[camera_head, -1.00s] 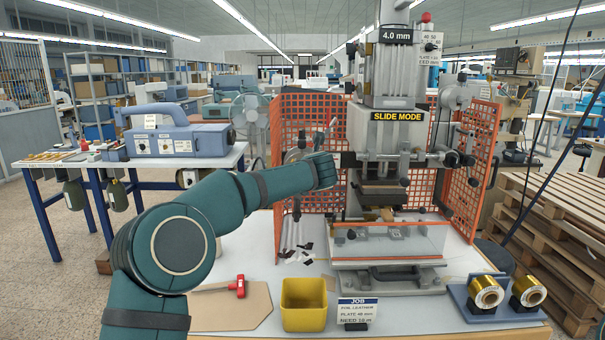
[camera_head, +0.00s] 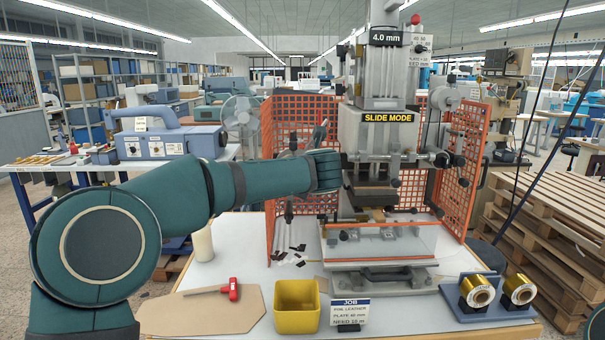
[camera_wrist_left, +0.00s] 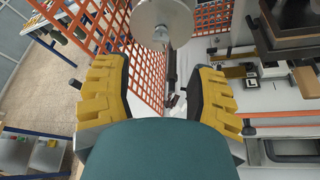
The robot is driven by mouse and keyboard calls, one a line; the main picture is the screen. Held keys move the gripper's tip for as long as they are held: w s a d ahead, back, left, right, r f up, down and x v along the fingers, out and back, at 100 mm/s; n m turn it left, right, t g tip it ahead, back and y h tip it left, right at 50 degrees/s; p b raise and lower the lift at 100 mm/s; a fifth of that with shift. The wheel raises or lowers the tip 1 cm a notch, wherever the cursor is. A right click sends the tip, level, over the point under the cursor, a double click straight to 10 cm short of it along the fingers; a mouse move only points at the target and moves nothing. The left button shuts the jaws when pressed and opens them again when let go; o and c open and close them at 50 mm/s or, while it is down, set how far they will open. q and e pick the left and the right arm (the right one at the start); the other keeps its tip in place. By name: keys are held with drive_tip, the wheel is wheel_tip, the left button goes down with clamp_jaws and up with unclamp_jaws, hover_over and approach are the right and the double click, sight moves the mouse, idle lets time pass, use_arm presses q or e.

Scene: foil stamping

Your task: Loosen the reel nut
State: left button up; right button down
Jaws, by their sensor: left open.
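My left gripper (camera_wrist_left: 158,92) is open and empty in the left wrist view, with yellow ribbed pads on both fingers. Ahead of it, at the top of that view, is a round grey reel disc (camera_wrist_left: 143,17) with a small round knob (camera_wrist_left: 162,33) at its centre, which looks like the reel nut. The knob lies beyond the fingertips, apart from them. In the head view my left arm reaches across to the left side of the press (camera_head: 375,130), and its wrist hides the fingers and most of the reel. My right gripper is not in view.
Orange mesh guards (camera_head: 290,118) flank the press. Wooden pallets (camera_head: 545,240) stand at the right.

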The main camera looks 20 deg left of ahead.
use_arm(q)
drive_tip(key=shift+v, duration=1.45)
